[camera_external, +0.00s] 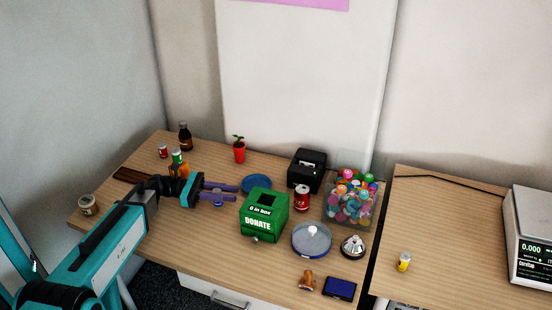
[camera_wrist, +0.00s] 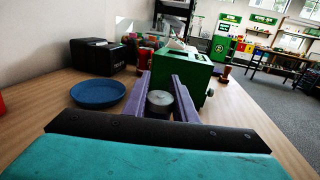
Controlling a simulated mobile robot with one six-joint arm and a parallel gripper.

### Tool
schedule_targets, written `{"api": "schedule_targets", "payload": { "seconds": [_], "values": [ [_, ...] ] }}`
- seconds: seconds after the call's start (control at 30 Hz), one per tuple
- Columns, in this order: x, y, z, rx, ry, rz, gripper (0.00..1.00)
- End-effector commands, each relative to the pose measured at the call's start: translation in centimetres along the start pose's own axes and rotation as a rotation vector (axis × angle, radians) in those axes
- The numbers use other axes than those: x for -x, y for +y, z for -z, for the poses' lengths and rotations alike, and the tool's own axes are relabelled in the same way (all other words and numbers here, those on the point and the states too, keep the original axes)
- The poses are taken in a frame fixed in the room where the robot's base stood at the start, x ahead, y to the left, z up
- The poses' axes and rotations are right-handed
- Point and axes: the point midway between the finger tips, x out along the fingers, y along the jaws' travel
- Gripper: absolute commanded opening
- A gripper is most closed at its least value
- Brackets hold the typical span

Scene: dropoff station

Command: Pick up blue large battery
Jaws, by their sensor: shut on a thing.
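My gripper (camera_external: 236,193) reaches over the left part of the desk with its two purple fingers pointing right. In the wrist view, the fingers (camera_wrist: 162,78) stand on either side of the large battery (camera_wrist: 160,99), a cylinder with a grey metal top. They are shut on it. A small blue part of the battery (camera_external: 218,204) shows below the fingers in the external view. The rest of it is hidden by the fingers. It looks upright; I cannot tell whether it touches the desk.
A green donation box (camera_external: 264,222) stands just right of my fingertips. A blue dish (camera_external: 256,184) lies behind it, near a black printer (camera_external: 307,168). A red can (camera_external: 302,199), a clear tub of coloured balls (camera_external: 351,212) and a round blue-rimmed container (camera_external: 311,251) stand farther right.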

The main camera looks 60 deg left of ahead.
Motion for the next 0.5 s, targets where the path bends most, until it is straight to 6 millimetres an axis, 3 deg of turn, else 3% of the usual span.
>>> {"api": "schedule_targets", "payload": {
  "seconds": [0.1, 0.5],
  "values": [
    [0.0, -0.1, -1.6, -0.003, -0.001, 0.0, 0.0],
    [2.2, -5.2, -1.8, 0.0, -0.001, -0.002, 0.0]
  ]
}}
